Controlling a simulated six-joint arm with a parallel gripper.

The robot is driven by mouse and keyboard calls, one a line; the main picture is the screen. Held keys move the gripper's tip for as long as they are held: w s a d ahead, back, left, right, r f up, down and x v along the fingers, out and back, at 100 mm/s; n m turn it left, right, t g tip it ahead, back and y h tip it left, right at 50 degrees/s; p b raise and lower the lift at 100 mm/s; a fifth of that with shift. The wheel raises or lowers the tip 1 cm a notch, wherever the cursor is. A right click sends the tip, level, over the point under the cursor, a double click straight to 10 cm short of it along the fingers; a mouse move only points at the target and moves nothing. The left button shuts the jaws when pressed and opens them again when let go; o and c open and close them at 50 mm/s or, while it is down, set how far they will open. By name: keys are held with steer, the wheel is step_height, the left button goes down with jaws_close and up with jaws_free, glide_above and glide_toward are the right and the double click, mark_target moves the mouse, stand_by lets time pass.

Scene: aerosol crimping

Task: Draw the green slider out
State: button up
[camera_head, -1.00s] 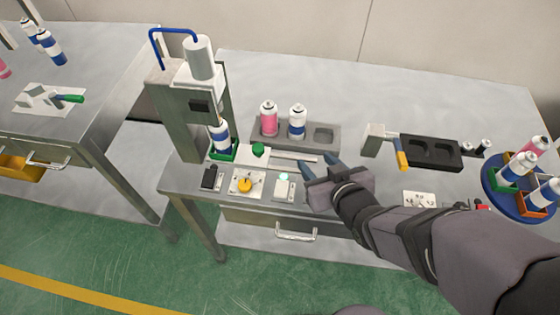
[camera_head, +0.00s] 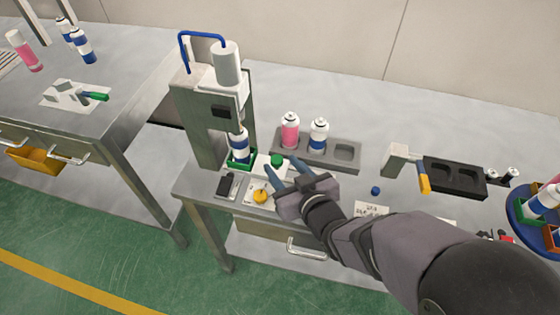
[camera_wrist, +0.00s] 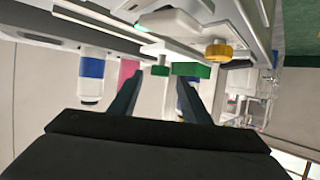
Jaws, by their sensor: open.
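The green slider has a green tray (camera_head: 241,160) under the crimping press, holding a white and blue can (camera_head: 239,143). A round green knob (camera_head: 277,160) sits to its right on a white plate. My gripper (camera_head: 281,166) is open, its blue-grey fingers pointing left and reaching close to the knob. In the wrist view, which looks upside down, the knob (camera_wrist: 160,70) shows between the open fingertips (camera_wrist: 160,84), with the green tray (camera_wrist: 192,69) beyond. I cannot tell whether the fingers touch the knob.
A grey rack (camera_head: 345,153) holds a pink can (camera_head: 290,130) and a blue-white can (camera_head: 319,134) just behind my gripper. A yellow knob (camera_head: 260,196) and a black switch box (camera_head: 228,185) lie in front. The press column (camera_head: 200,130) stands at the left.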

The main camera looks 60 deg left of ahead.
steer(key=shift+x, duration=1.25)
jaws_close()
steer(key=shift+w+d+p, duration=0.5)
steer(key=shift+w+d, duration=3.8)
steer(key=shift+w, duration=0.15)
steer(key=shift+f, duration=0.1)
jaws_free()
steer(key=shift+w+d, duration=0.1)
steer(key=shift+d, duration=0.1)
steer(key=shift+a, duration=0.1)
